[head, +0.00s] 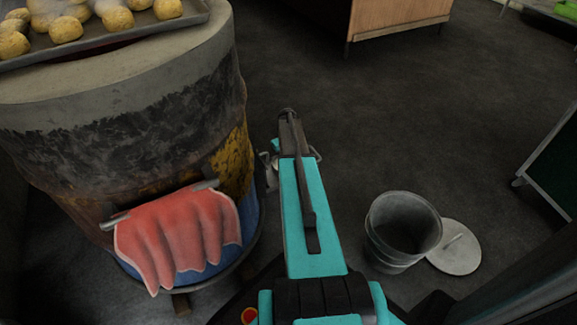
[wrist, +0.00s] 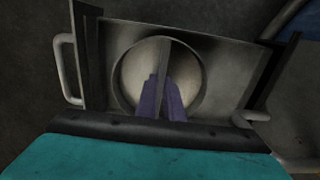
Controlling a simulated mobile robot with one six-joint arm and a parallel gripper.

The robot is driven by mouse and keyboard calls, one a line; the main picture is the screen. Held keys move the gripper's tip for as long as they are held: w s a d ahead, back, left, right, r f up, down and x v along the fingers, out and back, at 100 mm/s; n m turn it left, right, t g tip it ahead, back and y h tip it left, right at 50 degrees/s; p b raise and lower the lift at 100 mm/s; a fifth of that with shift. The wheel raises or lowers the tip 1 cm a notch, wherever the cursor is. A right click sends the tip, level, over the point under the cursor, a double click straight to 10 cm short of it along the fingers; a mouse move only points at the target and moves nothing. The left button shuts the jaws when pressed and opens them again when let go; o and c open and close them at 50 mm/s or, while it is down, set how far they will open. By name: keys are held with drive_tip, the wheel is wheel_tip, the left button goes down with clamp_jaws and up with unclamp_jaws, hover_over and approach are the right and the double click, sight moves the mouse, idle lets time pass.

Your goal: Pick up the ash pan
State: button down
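In the wrist view a grey metal pan (wrist: 95,85), which looks like the ash pan, lies below my gripper. It is roughly rectangular, with a looped handle at its left and another at its right. A pale round shape shows in its middle. My gripper (wrist: 163,82) is over that round shape, its purplish fingers close together beside a narrow dark bar. I cannot tell whether they hold the bar. In the head view my teal arm hides most of the pan; bits of metal show on either side of my gripper (head: 288,116).
The barrel oven (head: 115,140) stands at the left, close to my arm, with a red cloth (head: 178,235) over its front bar and a tray (head: 120,38) of yellow-brown rounds on top. A metal bucket (head: 390,260) and a lid (head: 458,252) are at the right.

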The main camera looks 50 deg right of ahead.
drive_tip(key=shift+r, duration=0.1)
idle(0.3)
drive_tip(key=shift+r+p, duration=1)
drive_tip(key=shift+r, duration=0.4)
drive_tip(key=s+a+r+p, duration=0.2)
drive_tip(key=s+a+p, duration=0.3)
drive_tip(key=s+a, duration=0.4)
drive_tip(key=shift+s+a+p, duration=0.2)
drive_tip(key=shift+s+p, duration=0.1)
drive_tip(key=shift+s, duration=1.7)
drive_tip(key=shift+w, duration=0.15)
drive_tip(key=shift+r, duration=0.1)
